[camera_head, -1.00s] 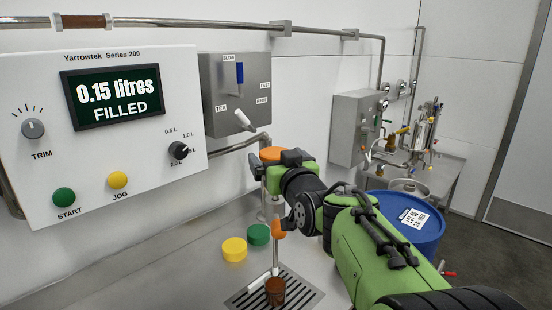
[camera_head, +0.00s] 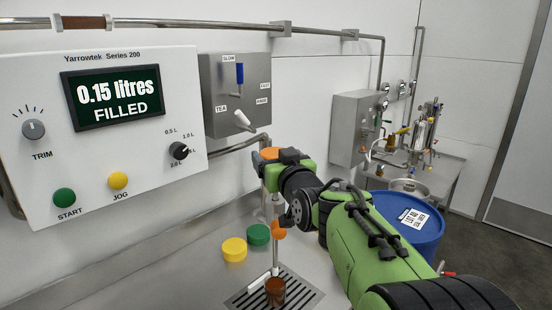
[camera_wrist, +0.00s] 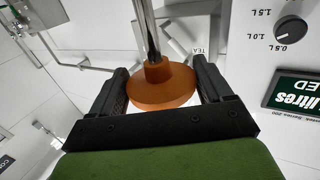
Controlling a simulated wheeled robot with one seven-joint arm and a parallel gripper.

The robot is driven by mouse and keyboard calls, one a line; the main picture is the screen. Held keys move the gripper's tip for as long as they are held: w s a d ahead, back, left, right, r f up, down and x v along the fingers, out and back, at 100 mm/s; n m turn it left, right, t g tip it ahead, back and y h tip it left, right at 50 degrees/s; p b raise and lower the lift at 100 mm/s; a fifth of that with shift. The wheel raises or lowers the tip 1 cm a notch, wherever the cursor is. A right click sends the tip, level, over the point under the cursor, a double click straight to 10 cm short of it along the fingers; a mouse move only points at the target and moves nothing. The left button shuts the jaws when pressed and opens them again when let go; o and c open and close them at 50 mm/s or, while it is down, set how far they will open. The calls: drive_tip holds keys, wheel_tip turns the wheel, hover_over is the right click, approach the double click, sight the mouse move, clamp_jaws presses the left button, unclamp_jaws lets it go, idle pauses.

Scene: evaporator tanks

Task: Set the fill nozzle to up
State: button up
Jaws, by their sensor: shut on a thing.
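The fill nozzle is a thin upright metal rod (camera_head: 275,255) with an orange round knob (camera_head: 268,153) near its top and a smaller orange part (camera_head: 279,229) lower down. Its lower end points into a brown cup (camera_head: 275,289). My gripper (camera_head: 278,160) is shut on the orange knob. In the wrist view, the orange knob (camera_wrist: 158,88) sits between the two black fingers of my gripper (camera_wrist: 162,82), with the metal shaft (camera_wrist: 147,30) running through it. My gripper and arm partly hide the upper rod in the head view.
The cup stands on a drain grate (camera_head: 300,286). Yellow (camera_head: 234,249) and green (camera_head: 258,235) caps lie on the counter. A white control panel (camera_head: 100,130) reads 0.15 litres filled. A grey lever box (camera_head: 220,90) is on the wall. A blue drum (camera_head: 410,225) stands right.

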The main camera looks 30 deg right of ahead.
wheel_tip(320, 180, up, 18)
drive_tip(key=p, duration=1)
drive_tip(key=shift+s, duration=0.1)
drive_tip(key=shift+c, duration=0.6)
drive_tip(key=o, duration=1.3)
drive_tip(key=shift+o, duration=1.2)
drive_tip(key=shift+f, duration=0.1)
drive_tip(key=s+a+b, duration=0.1)
drive_tip(key=s+a, duration=0.1)
drive_tip(key=s, duration=1.3)
drive_tip(key=shift+s+a+b, duration=0.15)
drive_tip(key=shift+s+b, duration=0.1)
drive_tip(key=shift+b, duration=0.05)
